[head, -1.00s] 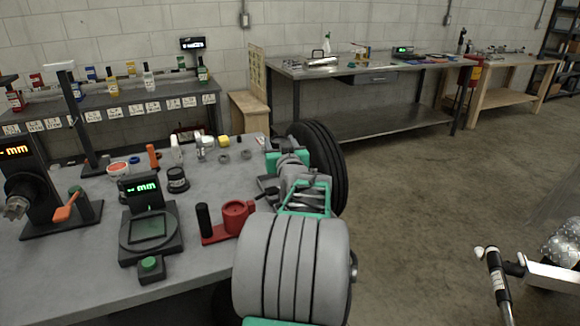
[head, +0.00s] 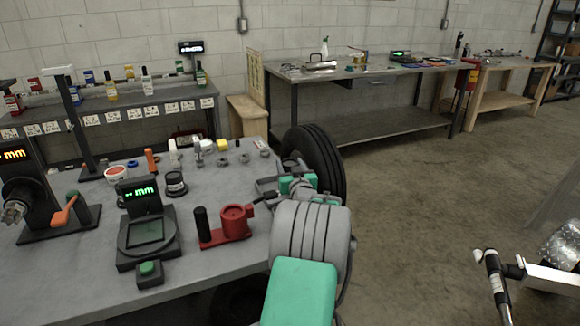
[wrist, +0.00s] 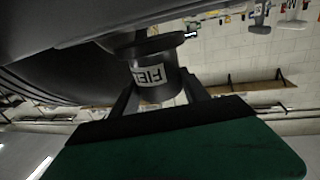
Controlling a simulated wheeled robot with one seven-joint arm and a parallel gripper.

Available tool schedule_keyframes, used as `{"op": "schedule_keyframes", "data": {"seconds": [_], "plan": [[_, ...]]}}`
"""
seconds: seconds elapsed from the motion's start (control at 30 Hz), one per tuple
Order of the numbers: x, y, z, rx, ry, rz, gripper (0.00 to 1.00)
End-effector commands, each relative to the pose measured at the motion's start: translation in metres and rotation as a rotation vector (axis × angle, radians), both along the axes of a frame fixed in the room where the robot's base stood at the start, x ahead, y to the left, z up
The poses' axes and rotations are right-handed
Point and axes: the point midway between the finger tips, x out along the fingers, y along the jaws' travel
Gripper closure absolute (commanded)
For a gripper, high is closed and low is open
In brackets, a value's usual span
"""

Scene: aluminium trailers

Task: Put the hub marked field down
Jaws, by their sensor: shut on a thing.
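The black flanged hub (wrist: 165,74) shows in the wrist view with a white label whose visible letters read "FIEL", upside down. My gripper (wrist: 160,95) is shut on it, with a dark finger on each side. What lies directly under the hub is hidden. In the head view my arm reaches over the right end of the grey bench (head: 215,275). My gripper and the hub cannot be made out clearly there.
A black tyre (head: 330,160) stands at the bench's right end. On the bench are a red fixture (head: 235,222), a digital gauge (head: 143,235), a black cylindrical part (head: 175,184) and several small rings.

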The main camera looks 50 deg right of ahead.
Motion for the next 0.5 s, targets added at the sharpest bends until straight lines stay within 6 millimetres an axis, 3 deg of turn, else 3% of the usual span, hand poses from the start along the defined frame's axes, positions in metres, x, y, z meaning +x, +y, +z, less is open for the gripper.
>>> {"op": "schedule_keyframes", "data": {"seconds": [0.5], "plan": [[0.000, 0.000, -0.009, -0.003, -0.002, 0.000, 1.00]]}}
